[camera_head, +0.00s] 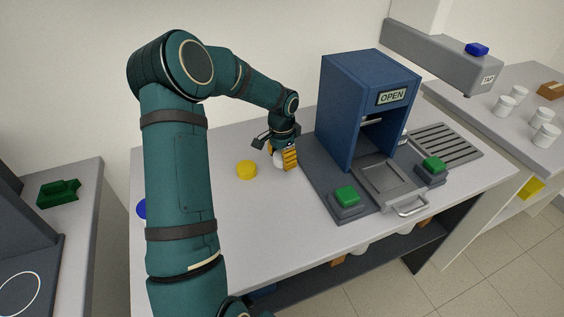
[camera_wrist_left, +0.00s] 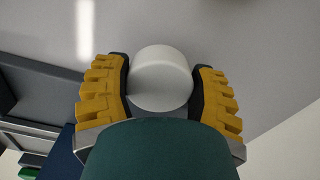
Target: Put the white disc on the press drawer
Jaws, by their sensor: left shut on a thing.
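My left gripper (camera_head: 281,158) is beside the blue press (camera_head: 340,120), on its left, low over the table. In the left wrist view the white disc (camera_wrist_left: 162,78) sits between the yellow fingers of the gripper (camera_wrist_left: 163,90), which is shut on it. In the head view only a small part of the disc (camera_head: 279,161) shows beside the fingers. The press drawer (camera_head: 382,181) is pulled out at the front, with a metal handle (camera_head: 410,206), and its flat top is bare. The press sign reads OPEN. My right gripper is not in view.
A yellow disc (camera_head: 246,170) lies on the table (camera_head: 270,225) left of the gripper. A blue disc (camera_head: 142,209) is partly hidden by my arm. Green buttons (camera_head: 346,195) (camera_head: 433,163) flank the drawer. A slotted grey rack (camera_head: 440,143) is right of the press.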

